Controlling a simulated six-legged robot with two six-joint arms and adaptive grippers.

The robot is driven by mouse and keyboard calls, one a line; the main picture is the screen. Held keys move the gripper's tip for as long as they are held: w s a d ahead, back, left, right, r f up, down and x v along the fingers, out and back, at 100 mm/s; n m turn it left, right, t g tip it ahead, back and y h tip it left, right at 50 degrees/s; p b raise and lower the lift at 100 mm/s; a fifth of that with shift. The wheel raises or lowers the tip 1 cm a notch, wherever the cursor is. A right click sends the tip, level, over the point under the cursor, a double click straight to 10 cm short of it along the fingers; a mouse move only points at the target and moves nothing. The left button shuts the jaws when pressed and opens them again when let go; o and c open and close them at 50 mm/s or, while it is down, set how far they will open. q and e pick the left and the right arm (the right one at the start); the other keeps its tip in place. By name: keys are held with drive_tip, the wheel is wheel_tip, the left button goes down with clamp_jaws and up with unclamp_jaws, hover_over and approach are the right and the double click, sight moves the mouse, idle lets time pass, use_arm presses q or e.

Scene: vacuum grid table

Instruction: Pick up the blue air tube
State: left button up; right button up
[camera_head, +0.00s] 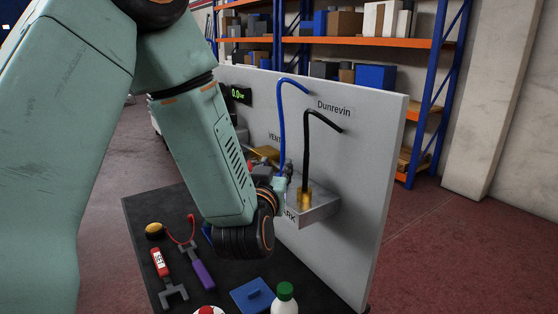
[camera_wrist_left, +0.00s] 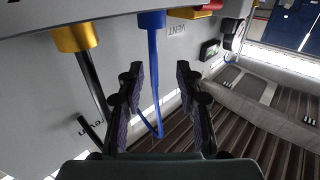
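The blue air tube (camera_head: 281,125) rises beside the grey panel and hooks over to the right at its top. In the left wrist view the blue air tube (camera_wrist_left: 153,75) runs from a blue fitting down the picture, between the two fingers as seen there. My left gripper (camera_wrist_left: 158,73) is open, with a clear gap on both sides of the tube. In the head view my left gripper (camera_head: 284,174) is low by the tube's lower part, mostly hidden by my wrist. My right gripper is not in view.
A black tube (camera_head: 306,150) in a brass fitting (camera_head: 304,198) stands just right of the blue one. The grey panel (camera_head: 365,170) is close behind. The dark bench (camera_head: 215,298) holds a green-capped bottle (camera_head: 285,300), a blue plate (camera_head: 252,296) and a purple-handled tool (camera_head: 202,274).

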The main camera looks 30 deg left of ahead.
sight(282, 159)
use_arm(q)
drive_tip(key=w, duration=0.4)
drive_tip(key=shift+w+a+p, duration=0.1)
drive_tip(key=shift+w+p, duration=0.15)
drive_tip(key=shift+p, duration=0.15)
drive_tip(key=shift+w+a, duration=0.2)
drive_tip(key=shift+a, duration=0.6)
drive_tip(key=shift+w+d, duration=0.25)
drive_tip(key=shift+d, duration=0.25)
drive_tip(key=c, duration=0.4)
drive_tip(key=shift+c, duration=0.6)
drive_tip(key=shift+s+a, duration=0.2)
drive_tip(key=shift+a, duration=0.2)
clamp_jaws()
drive_tip(key=shift+d, duration=0.1)
